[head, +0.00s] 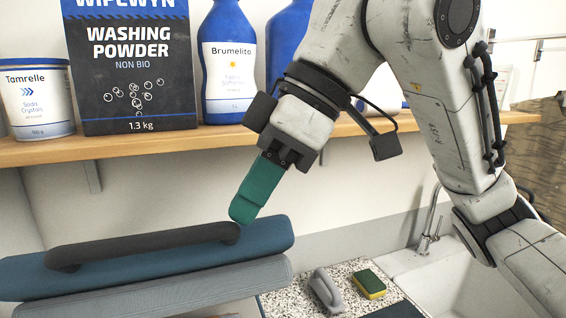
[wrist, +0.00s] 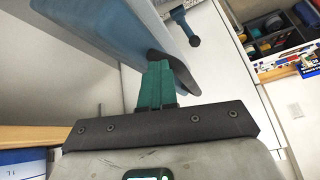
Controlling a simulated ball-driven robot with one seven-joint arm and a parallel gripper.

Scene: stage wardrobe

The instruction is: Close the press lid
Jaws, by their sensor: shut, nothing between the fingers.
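The press has a blue padded lid (head: 185,258) with a dark handle (head: 145,244) along its top. A grey padded lower board (head: 165,292) lies beneath the lid, with a narrow dark gap visible between them. My gripper (head: 243,214) points down at the handle's right end, its green fingers shut and empty. The fingertips are at or just above the handle; I cannot tell whether they touch. In the wrist view, the green fingers (wrist: 157,75) are beside the dark handle (wrist: 183,75), with the blue lid (wrist: 110,35) behind.
A sponge (head: 369,284) and a grey handled object (head: 326,290) lie on the speckled counter by the sink (head: 455,275).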

